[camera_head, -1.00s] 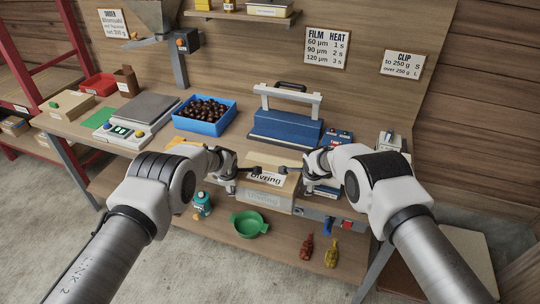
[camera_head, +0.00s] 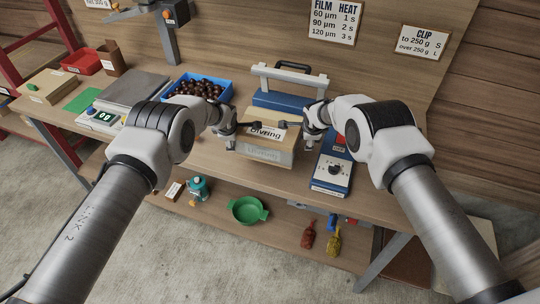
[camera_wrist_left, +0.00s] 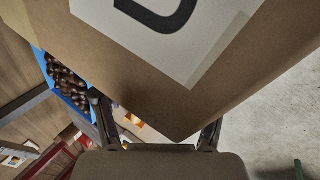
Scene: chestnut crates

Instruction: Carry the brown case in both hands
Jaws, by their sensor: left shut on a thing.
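The brown case (camera_head: 266,150) is a cardboard-coloured box with a white lettered label on top. It is roughly level between my two grippers in the head view, over the front part of the bench. My left gripper (camera_head: 234,130) is at its left end, shut on it. In the left wrist view the case (camera_wrist_left: 235,85) fills the upper part, its edge between the fingers of my left gripper (camera_wrist_left: 160,132). My right gripper (camera_head: 308,130) is at the right end of the case; its fingertips are too small to read. The underside of the case is hidden.
Behind the case stand a blue sealer (camera_head: 275,100) and a blue crate (camera_head: 226,82) of chestnuts. A blue control box (camera_head: 331,176) lies close at its right. A scale (camera_head: 112,112) is at the left. A green bowl (camera_head: 247,210) stands on the lower shelf.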

